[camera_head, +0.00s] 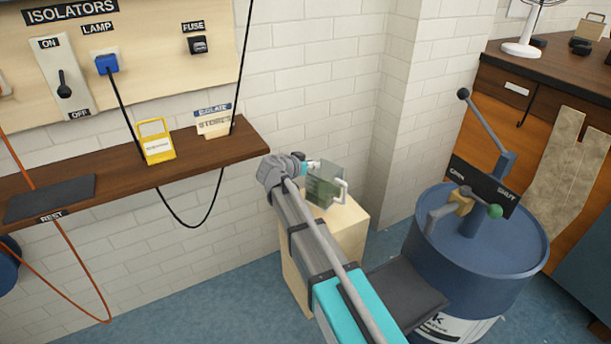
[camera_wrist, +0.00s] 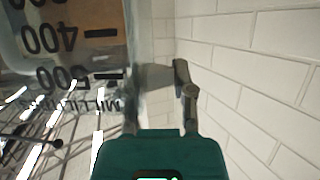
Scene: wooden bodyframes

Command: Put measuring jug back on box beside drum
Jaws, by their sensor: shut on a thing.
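The measuring jug (camera_head: 325,187) is clear, with a pale handle on its right side. In the head view it is upright at the top of the pale wooden box (camera_head: 352,222). I cannot tell whether its base touches the box or hangs just above it. My gripper (camera_head: 308,167) is shut on the jug near its upper edge. In the wrist view the jug (camera_wrist: 75,45) fills the upper left with its 400 and 500 marks, and my gripper's fingers (camera_wrist: 160,95) are beside it. The blue drum (camera_head: 482,245) stands right of the box; my arm hides part of the box.
A wooden shelf (camera_head: 220,150) with a yellow card holder (camera_head: 155,141) runs along the wall at left. A black cable (camera_head: 196,224) hangs below it. The drum carries a lever and a valve with a green knob (camera_head: 495,211). White brick wall rises behind the box.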

